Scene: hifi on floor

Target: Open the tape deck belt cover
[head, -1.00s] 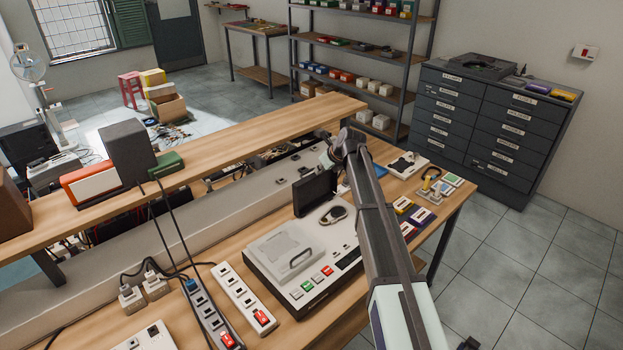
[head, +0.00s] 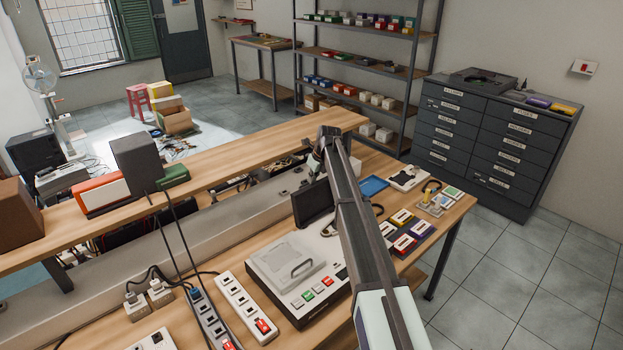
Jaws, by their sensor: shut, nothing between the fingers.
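The tape deck (head: 333,262) is a pale box with dark sides on the workbench. A light grey raised cover (head: 285,266) with a handle lies flat on its left part; I take this as the belt cover, and it looks closed. Green, red and white buttons line the front edge. A dark panel (head: 312,204) stands upright at the deck's back. My gripper (head: 315,165) is small and partly hidden at the end of my arm, above and behind that panel, apart from the cover. It is shut and empty. My arm hides the deck's right part.
Power strips (head: 245,308) with cables lie left of the deck. Small cassette-like boxes (head: 405,243), a blue tray (head: 373,186) and a white device (head: 408,178) lie to the right. A raised wooden shelf (head: 225,176) runs along the bench's back.

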